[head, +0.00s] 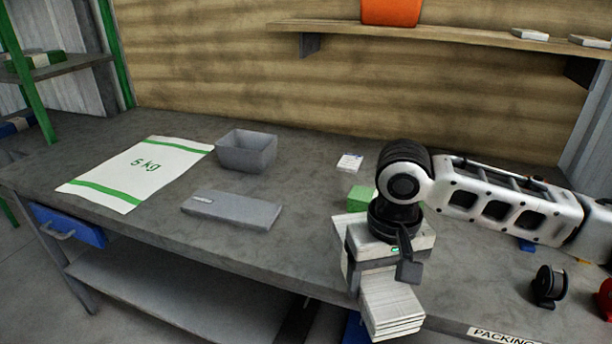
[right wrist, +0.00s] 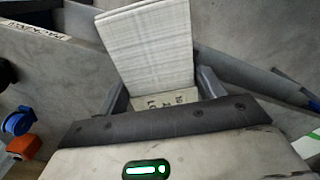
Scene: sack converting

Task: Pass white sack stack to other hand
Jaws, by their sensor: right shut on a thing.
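The white sack stack (head: 391,305) is a block of several thin white layers in the head view. My right gripper (head: 380,268) is shut on it, above the front edge of the workbench. The stack sticks out below and in front of the gripper. In the right wrist view the stack (right wrist: 148,45) rises between the two fingers of my right gripper (right wrist: 163,88), and a pale printed surface shows below it. The gripper hides the held part of the stack. My left gripper is not in view.
On the bench (head: 300,165) lie a flat white 5 kg sack (head: 140,172), a grey bin (head: 246,150), a flat grey box (head: 231,208), a green block (head: 359,198) and a small white card (head: 349,163). A black spool (head: 549,284) stands at the right. The bench's front left is clear.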

